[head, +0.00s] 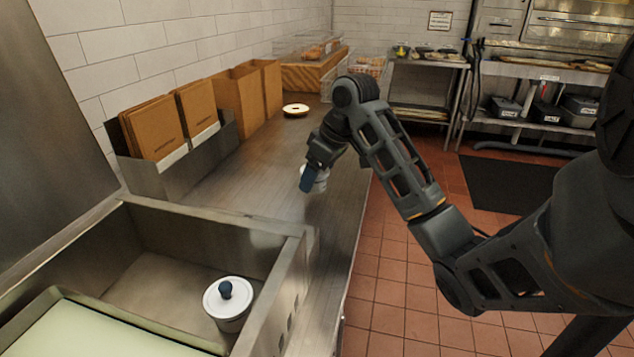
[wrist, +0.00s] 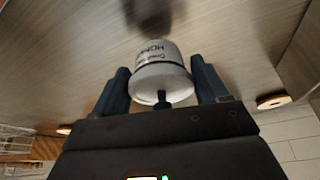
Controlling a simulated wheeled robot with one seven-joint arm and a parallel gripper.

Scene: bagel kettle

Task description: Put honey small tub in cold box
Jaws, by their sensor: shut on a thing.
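The honey small tub (wrist: 160,72) is a white round tub with dark lettering and a dark knob. In the wrist view it sits between the two fingers of my gripper (wrist: 163,88), which is shut on it. In the head view my gripper (head: 312,180) is over the right side of the metal counter, with part of the white tub (head: 321,181) showing. A dark shadow lies on the counter by the tub in the wrist view. The cold box appears to be the open steel well (head: 262,232) at lower left. Another white tub (head: 228,302) with a blue knob stands inside it.
A metal rack (head: 180,178) of brown paper bags stands along the wall. A bagel (head: 295,110) lies on the counter (head: 268,180) beyond my gripper. A pale green board (head: 100,335) covers the well's near left part. The well's raised walls edge it.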

